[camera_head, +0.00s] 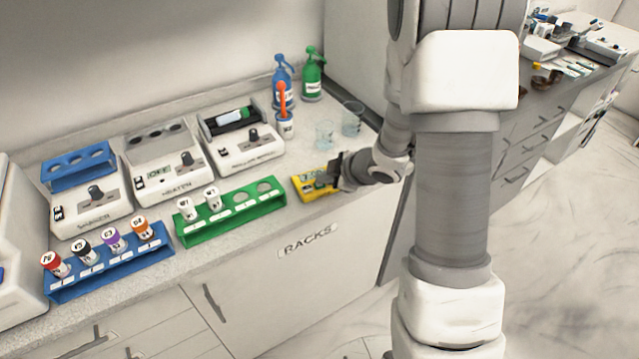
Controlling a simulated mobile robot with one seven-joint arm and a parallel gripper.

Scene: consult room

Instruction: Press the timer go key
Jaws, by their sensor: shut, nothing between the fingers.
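The timer is a small yellow device (304,188) with a greenish display, lying on the counter near its front edge, right of the green rack. My gripper (336,172) is shut and empty, with its dark fingertips at the timer's right part. The fingers and wrist cover that part of the timer, so the go key cannot be made out. I cannot tell whether the fingertips touch the timer or hover just above it.
A green rack (232,222) with two vials stands left of the timer. A blue rack (110,268) with several capped vials is further left. Two glass beakers (352,118) stand behind my gripper. Machines line the back. The counter's front edge is close.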

